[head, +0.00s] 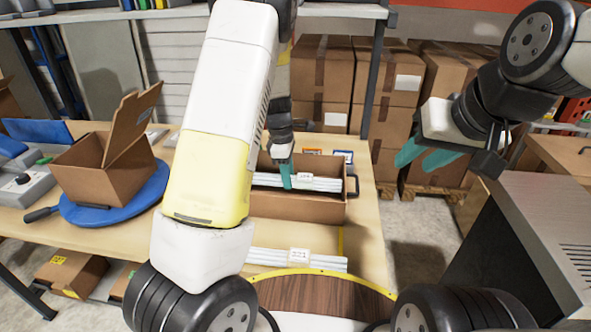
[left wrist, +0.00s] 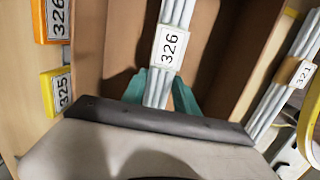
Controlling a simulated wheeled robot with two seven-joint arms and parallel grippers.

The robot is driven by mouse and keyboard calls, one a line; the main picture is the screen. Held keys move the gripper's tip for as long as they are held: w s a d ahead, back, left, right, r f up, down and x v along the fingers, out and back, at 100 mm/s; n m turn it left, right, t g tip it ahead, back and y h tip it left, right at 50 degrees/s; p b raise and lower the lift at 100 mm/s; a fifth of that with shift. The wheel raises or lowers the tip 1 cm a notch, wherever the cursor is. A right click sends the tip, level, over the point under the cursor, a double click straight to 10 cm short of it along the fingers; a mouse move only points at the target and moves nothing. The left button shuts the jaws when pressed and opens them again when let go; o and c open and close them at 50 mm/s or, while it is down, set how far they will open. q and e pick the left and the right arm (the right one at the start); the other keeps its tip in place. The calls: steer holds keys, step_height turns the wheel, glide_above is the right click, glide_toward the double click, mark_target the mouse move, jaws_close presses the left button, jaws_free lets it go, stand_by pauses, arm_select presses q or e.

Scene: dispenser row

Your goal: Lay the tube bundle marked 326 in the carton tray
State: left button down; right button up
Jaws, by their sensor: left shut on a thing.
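The tube bundle marked 326 (left wrist: 170,47) is a set of pale tubes with a white label. My left gripper (left wrist: 159,90) is shut on it, with teal fingers on either side. In the head view the bundle (head: 320,184) lies lengthwise within the brown carton tray (head: 298,208), below its rim, with my left gripper (head: 286,178) over it. I cannot tell whether it touches the tray floor. The tray's walls also show in the left wrist view (left wrist: 225,70). My right gripper (head: 415,160) is empty and open, off to the right of the table.
Another bundle, marked 321 (left wrist: 300,72), lies on the table in front of the tray, also in the head view (head: 298,258). Number cards 326 (left wrist: 54,20) and 325 (left wrist: 56,92) stand beside the tray. An open box (head: 105,165) sits on a blue turntable (head: 130,205) at left.

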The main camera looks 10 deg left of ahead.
arm_select(q)
steer(key=shift+f, duration=1.3)
steer(key=shift+f, duration=0.1)
steer(key=c, duration=0.9)
jaws_free()
steer(key=shift+c, duration=0.2)
